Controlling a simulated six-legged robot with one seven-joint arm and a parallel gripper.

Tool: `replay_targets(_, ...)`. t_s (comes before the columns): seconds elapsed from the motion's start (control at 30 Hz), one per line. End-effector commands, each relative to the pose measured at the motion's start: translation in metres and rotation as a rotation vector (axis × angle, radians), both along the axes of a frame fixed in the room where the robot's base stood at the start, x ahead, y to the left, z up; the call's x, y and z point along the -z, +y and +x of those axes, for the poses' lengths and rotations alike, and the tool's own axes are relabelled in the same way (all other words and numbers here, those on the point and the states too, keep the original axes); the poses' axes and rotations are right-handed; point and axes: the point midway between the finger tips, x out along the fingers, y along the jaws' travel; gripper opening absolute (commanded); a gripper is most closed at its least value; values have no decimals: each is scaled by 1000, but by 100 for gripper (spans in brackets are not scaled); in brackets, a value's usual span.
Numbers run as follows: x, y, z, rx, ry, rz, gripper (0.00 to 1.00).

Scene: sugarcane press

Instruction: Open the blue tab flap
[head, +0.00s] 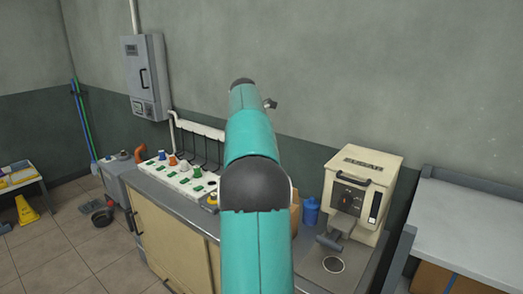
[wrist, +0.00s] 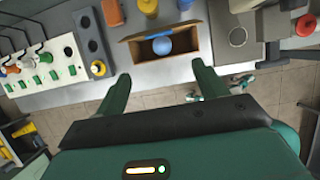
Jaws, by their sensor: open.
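My gripper (wrist: 161,72) is open and empty. Its two green fingers are spread apart, pointing toward the counter edge, below the box in the picture. In the head view my teal arm reaches up across the middle and hides most of the box, and my gripper's fingers cannot be made out there.
A white panel (wrist: 48,72) with coloured caps and green tabs lies left on the counter. A cream machine (head: 362,190) stands right, beside a blue container (head: 311,211). Orange and yellow containers stand behind the box. A grey cabinet (head: 147,75) hangs on the wall. A grey table (head: 470,215) is far right.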

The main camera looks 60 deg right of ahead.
Motion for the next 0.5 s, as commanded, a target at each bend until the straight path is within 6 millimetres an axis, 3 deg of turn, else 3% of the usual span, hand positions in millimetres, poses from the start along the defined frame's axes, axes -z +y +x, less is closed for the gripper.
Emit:
replay_targets(0.03, 2, 0, 0, 1, 8, 1, 61)
replay_targets(0.17, 29, 3, -7, 10, 117, 7, 35)
replay_targets(0.33, 93, 12, -34, 14, 479, -24, 2)
replay_targets(0.5, 135, 24, -57, -40, 892, -145, 0)
